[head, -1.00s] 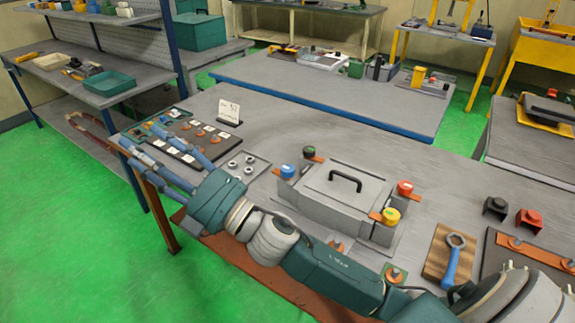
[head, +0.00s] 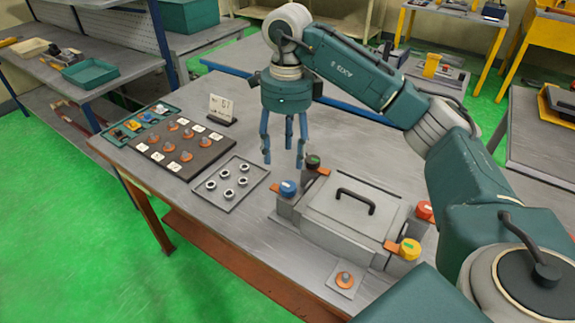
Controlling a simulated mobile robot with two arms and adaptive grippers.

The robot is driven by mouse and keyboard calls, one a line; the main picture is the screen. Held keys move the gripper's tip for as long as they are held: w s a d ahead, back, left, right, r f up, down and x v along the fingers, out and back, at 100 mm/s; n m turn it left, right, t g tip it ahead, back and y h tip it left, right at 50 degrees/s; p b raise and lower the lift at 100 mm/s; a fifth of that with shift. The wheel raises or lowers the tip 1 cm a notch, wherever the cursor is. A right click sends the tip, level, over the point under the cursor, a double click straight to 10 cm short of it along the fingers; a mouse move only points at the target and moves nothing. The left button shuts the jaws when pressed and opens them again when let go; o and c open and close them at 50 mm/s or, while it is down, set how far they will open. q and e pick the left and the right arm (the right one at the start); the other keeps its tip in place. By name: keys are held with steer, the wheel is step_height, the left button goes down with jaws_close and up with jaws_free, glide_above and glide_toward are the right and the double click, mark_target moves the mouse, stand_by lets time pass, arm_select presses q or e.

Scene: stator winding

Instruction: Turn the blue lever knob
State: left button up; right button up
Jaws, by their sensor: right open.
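The blue lever knob (head: 288,188) sits on an orange tab at the left corner of a grey lidded box (head: 322,233). My right gripper (head: 283,158) hangs above the table with its blue fingers pointing down. The fingers are spread and hold nothing. In the picture their tips are just above the blue knob, apart from it as far as I can tell; the exact depth is unclear. My left gripper does not show.
The box also carries a yellow knob (head: 409,248) and a red knob (head: 424,210), partly hidden by my arm. A black handle (head: 356,200) rises from its lid. A tray of rings (head: 222,205), a dark board (head: 186,168) and a sign (head: 221,109) stand left.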

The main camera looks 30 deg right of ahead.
mark_target(288, 186)
steer(key=shift+s+a+f, duration=0.1)
steer(key=shift+s+f, duration=0.3)
steer(key=shift+f, duration=0.2)
steer(key=shift+s+f, duration=0.35)
steer(key=shift+f, duration=0.2)
step_height(288, 186, down, 3)
steer(key=shift+w+f+p, duration=0.15)
steer(key=shift+f+p, duration=0.05)
steer(key=shift+p, duration=0.15)
step_height(288, 186, down, 4)
steer(key=shift+w+p, duration=0.1)
steer(key=shift+p, duration=0.25)
steer(key=shift+d, duration=0.2)
steer(key=shift+c, duration=0.8)
steer(key=c, duration=1)
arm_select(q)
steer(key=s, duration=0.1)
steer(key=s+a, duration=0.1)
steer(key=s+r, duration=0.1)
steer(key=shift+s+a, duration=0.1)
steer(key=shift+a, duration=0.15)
arm_select(e)
steer(key=shift+c, duration=0.2)
